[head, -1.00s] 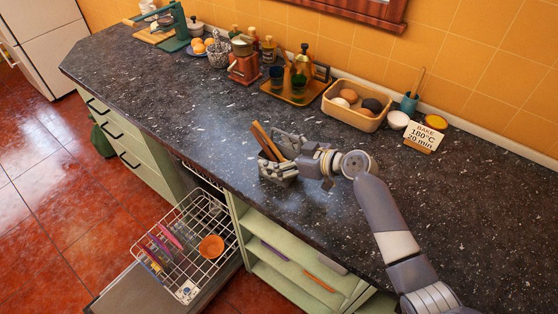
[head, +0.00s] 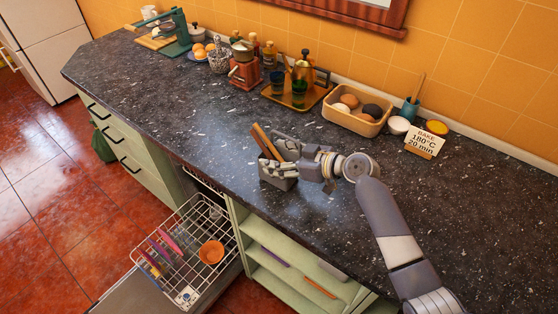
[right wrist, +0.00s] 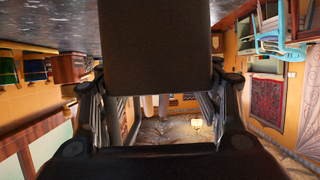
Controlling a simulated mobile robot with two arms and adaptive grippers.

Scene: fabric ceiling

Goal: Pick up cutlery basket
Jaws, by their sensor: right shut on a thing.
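The grey cutlery basket (head: 279,183) stands upright near the front edge of the dark counter in the head view. Brown wooden utensils (head: 264,142) lean out of it to the left, and a raised grey handle (head: 288,145) shows at its back. My right gripper (head: 289,165) reaches in from the right and is shut on the basket. Its fingers cover part of the basket's right side. I cannot tell whether the basket is clear of the counter. The right wrist view shows the gripper's dark fingers (right wrist: 158,110) upside down. My left gripper is not in view.
Below the counter edge, a dishwasher rack (head: 195,222) is pulled out, holding an orange bowl (head: 211,252). The counter left of the basket is clear.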

